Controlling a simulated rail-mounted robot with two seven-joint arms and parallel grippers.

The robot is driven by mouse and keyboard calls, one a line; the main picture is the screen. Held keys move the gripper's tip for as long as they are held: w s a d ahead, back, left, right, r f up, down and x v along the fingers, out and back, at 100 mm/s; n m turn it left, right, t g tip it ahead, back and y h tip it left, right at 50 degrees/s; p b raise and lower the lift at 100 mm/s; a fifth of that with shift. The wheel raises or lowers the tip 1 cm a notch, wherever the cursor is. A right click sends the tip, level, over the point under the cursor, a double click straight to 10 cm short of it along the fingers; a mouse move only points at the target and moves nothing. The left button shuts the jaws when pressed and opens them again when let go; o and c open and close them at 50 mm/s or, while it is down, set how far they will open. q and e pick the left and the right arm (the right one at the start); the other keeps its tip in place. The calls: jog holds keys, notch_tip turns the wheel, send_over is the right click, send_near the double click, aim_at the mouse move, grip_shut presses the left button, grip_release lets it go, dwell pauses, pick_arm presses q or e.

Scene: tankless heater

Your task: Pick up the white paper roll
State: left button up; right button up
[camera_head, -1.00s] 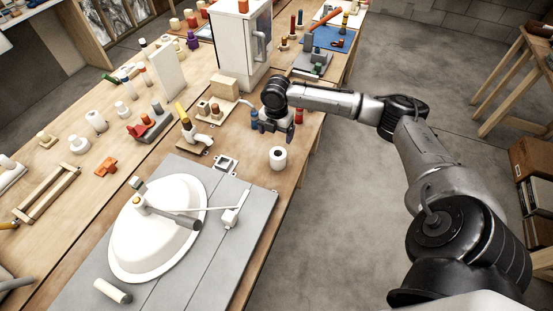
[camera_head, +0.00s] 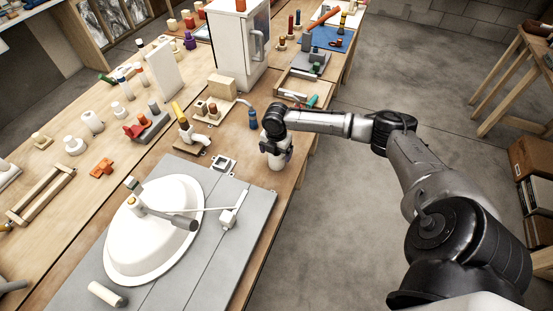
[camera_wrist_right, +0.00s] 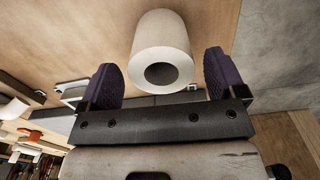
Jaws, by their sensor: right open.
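The white paper roll (camera_head: 281,161) stands upright on the wooden workbench near its right edge. In the right wrist view the roll (camera_wrist_right: 163,50) shows its round end with a dark core hole. My right gripper (camera_head: 276,148) is over the roll in the head view and covers part of it. In the right wrist view my right gripper (camera_wrist_right: 162,78) is open, with its purple-padded fingers on either side of the roll. Gaps show between the roll and both fingers. My left gripper is not in view.
A white sink basin (camera_head: 150,235) lies on a grey panel (camera_head: 190,275) at the front left. A blue bottle (camera_head: 253,118) stands just behind my gripper. A white cabinet (camera_head: 235,50) stands farther back. Open floor lies right of the bench edge.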

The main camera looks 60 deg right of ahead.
jog(key=shift+s+f, duration=0.1)
jog(key=shift+f, duration=1.35)
jog(key=c, duration=1.2)
